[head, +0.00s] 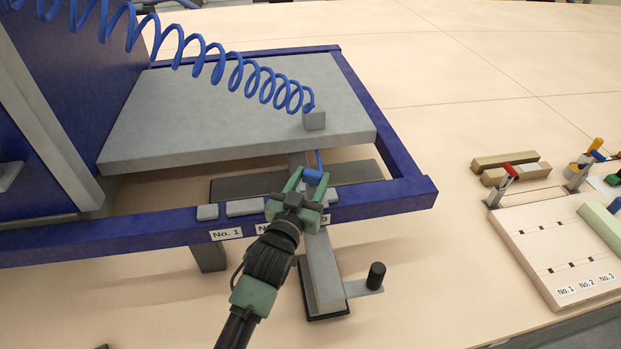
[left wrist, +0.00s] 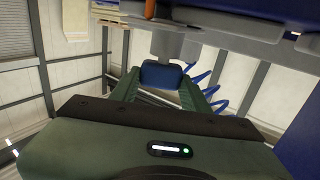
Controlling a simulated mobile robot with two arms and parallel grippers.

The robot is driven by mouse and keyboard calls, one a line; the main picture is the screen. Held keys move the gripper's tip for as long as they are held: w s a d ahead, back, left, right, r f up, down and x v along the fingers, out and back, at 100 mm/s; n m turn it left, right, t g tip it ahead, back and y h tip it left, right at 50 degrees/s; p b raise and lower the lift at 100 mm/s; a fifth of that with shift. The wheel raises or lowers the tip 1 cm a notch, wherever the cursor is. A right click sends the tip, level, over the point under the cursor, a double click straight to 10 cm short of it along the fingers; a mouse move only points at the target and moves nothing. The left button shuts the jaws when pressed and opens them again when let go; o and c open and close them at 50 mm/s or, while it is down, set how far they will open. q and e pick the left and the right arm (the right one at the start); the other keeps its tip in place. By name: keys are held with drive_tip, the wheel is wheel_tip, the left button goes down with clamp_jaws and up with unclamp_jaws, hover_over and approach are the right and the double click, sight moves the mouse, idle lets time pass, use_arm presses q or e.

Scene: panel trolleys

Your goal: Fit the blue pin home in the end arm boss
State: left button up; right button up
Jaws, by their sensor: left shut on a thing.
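The blue pin (head: 313,176) is between the green fingers of my left gripper (head: 311,184), at the front rail of the blue trolley frame. In the left wrist view the blue pin's block (left wrist: 162,75) is held between both fingertips (left wrist: 160,82). A grey cylindrical boss (left wrist: 165,44) lines up just beyond the pin there. Pin and boss look very close or touching; how far the pin sits in the boss is hidden. In the head view my gripper covers most of this spot. My right gripper is in neither view.
The blue frame (head: 385,200) surrounds a grey panel (head: 235,110). A blue coiled cord (head: 210,62) hangs over the panel. Below the rail are a grey bar (head: 322,270) and a black knob (head: 376,275). A pale fixture board (head: 560,240) is at right, with clear floor between.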

use_arm(q)
drive_tip(key=shift+f, duration=0.35)
drive_tip(key=o, duration=1.5)
drive_tip(key=shift+s, duration=0.1)
drive_tip(key=shift+p+v, duration=0.75)
drive_tip(key=shift+v, duration=0.65)
drive_tip(key=p+v, duration=0.2)
drive_tip(key=v, duration=0.3)
